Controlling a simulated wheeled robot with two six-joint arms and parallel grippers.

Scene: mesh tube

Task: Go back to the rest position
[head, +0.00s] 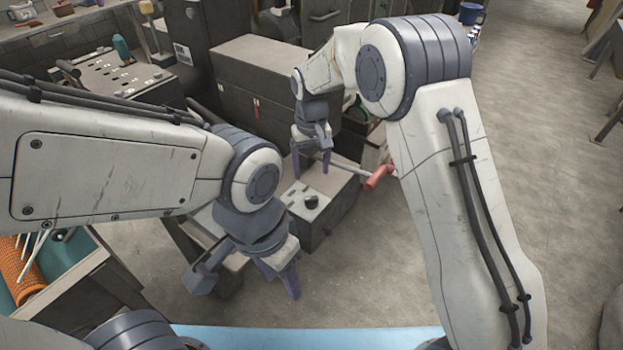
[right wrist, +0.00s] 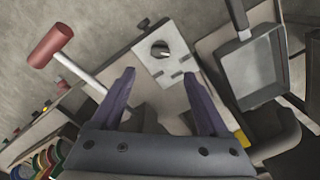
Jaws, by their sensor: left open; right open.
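My left gripper (head: 278,274) is the lower one in the head view. It points down with its purple fingers apart and nothing visible between them. My right gripper (head: 311,163) is farther off, pointing down over the grey box-shaped machine (head: 338,212). In the right wrist view its two purple fingers (right wrist: 160,85) are spread and empty. The machine's light panel with a black knob (right wrist: 160,48) lies below and beyond them.
An orange mesh tube (head: 20,270) lies in a teal-lined tray at the lower left. A large dark chest (head: 262,85) stands behind the machine. In the right wrist view, a grey pan (right wrist: 252,72) is at right. Open floor (head: 535,150) lies at right.

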